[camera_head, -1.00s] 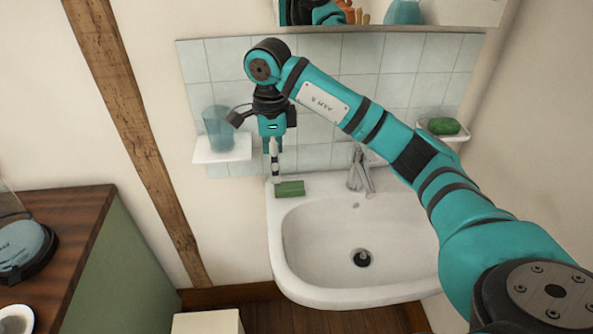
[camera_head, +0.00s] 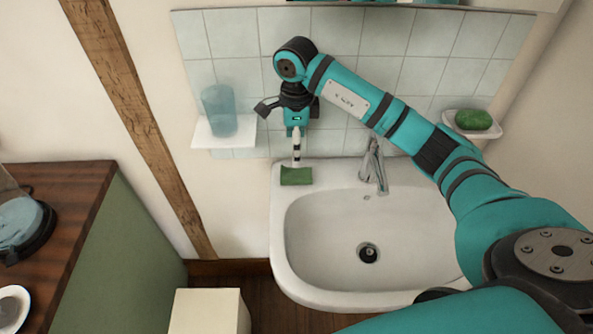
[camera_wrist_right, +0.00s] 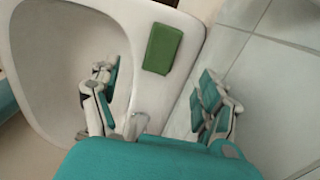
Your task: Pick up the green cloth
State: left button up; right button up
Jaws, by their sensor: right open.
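The green cloth (camera_head: 296,176), a small folded rectangle, lies flat on the back left corner of the white sink (camera_head: 283,262). It also shows in the right wrist view (camera_wrist_right: 162,48), beyond and between the spread fingers. My right gripper (camera_head: 296,163) points down just above and behind the cloth. In the wrist view its two fingers (camera_wrist_right: 158,90) are open with nothing between the pads, and the cloth appears apart from them. My left gripper is not in view.
A chrome faucet (camera_head: 374,168) stands right of the cloth. A shelf (camera_head: 205,137) with a blue cup (camera_head: 219,110) is at left. A green soap-like object (camera_head: 473,120) sits in a dish on the right. The tiled wall (camera_head: 345,60) is close behind.

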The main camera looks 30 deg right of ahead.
send_over(296, 170)
jog(key=f, duration=0.4)
jog(key=shift+s+f+p, duration=0.2)
jog(key=shift+f+p, duration=0.2)
notch_tip(296, 170, down, 5)
jog(key=shift+w+r+p, duration=0.1)
jog(key=shift+w+p, duration=0.05)
jog(key=shift+p, duration=0.75)
jog(key=shift+f, duration=0.25)
jog(key=c, duration=1.1)
jog(key=shift+c, duration=0.2)
jog(key=shift+r, duration=0.1)
jog(key=shift+d+r+b, duration=0.1)
jog(key=shift+r+b, duration=0.25)
jog(key=shift+r, duration=0.2)
notch_tip(296, 170, up, 2)
jog(key=shift+r+b, duration=0.1)
jog(key=shift+b, duration=0.4)
jog(key=s+a+b, duration=0.1)
jog(key=s+a, duration=0.2)
jog(key=s, duration=0.4)
jog(key=s+a+r+b, duration=0.1)
jog(key=s+a+b, duration=0.1)
jog(key=s, duration=0.5)
jog(key=shift+s+a+r, duration=0.25)
jog(key=shift+s+a, duration=0.1)
jog(key=shift+a, duration=0.45)
